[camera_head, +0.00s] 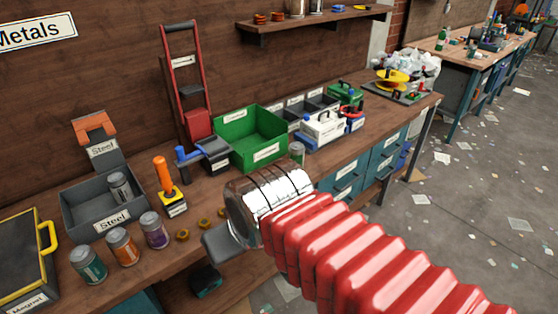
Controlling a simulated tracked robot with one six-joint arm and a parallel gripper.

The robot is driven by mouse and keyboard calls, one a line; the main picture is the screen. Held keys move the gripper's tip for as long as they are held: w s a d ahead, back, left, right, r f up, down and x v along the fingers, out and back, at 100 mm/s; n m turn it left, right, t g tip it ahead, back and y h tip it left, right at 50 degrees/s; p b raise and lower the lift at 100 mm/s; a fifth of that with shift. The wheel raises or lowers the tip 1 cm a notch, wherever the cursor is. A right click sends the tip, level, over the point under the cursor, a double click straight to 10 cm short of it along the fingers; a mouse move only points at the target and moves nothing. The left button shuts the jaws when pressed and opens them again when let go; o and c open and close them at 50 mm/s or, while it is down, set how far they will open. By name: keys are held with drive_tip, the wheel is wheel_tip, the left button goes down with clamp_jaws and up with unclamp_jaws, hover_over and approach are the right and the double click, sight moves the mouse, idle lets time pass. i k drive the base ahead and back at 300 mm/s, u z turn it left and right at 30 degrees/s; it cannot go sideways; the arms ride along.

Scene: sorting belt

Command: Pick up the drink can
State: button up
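Several drink-can-shaped cans stand on the wooden bench: a green can (88,266), an orange can (124,247) and a purple can (154,230) in a row at the front left. A grey can (119,187) is in the dark bin labelled Steel (84,212). Another greyish can (297,153) stands behind my wrist, partly hidden by it. I cannot tell which one the task means. My gripper (221,243) is right of the purple can, apart from it, near the bench's front edge. Only a grey part of it shows past my silver wrist, so its opening is hidden.
Several brass-coloured nuts (183,235) lie between the purple can and my gripper. An orange-handled tool (163,176), a green bin (250,136) and a white toolbox (323,128) stand farther back. A dark case with a yellow handle (28,262) is at far left.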

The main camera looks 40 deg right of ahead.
sight(296, 158)
drive_tip(key=u, duration=3.25)
drive_tip(key=k, duration=2.2)
drive_tip(key=z, duration=0.05)
